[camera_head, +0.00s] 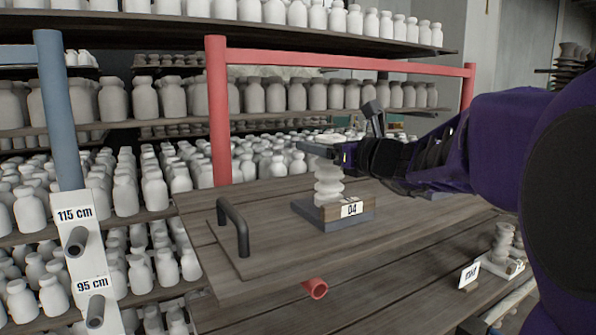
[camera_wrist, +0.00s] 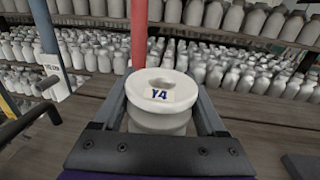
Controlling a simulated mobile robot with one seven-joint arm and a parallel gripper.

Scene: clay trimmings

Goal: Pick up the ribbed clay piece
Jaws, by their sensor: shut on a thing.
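The ribbed clay piece (camera_head: 328,186) is pale, with stacked bulging rings, and appears upright. In the head view it stands over a grey and wooden block (camera_head: 362,217) labelled "04"; I cannot tell whether its bottom touches the block. My gripper (camera_head: 322,150) reaches in from the right and is shut on the top of the piece. In the wrist view the piece (camera_wrist: 158,118) sits between the two fingers of my gripper (camera_wrist: 162,100). Its round rim and a "Y4" label face the camera; its lower part is hidden.
A dark bar handle (camera_head: 238,228) stands on a wooden board left of the block. A red tube end (camera_head: 317,289) sticks out at the front. Another ribbed piece (camera_head: 502,243) stands at the right beside a label card. A red frame (camera_head: 218,115) and shelves of white jars stand behind.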

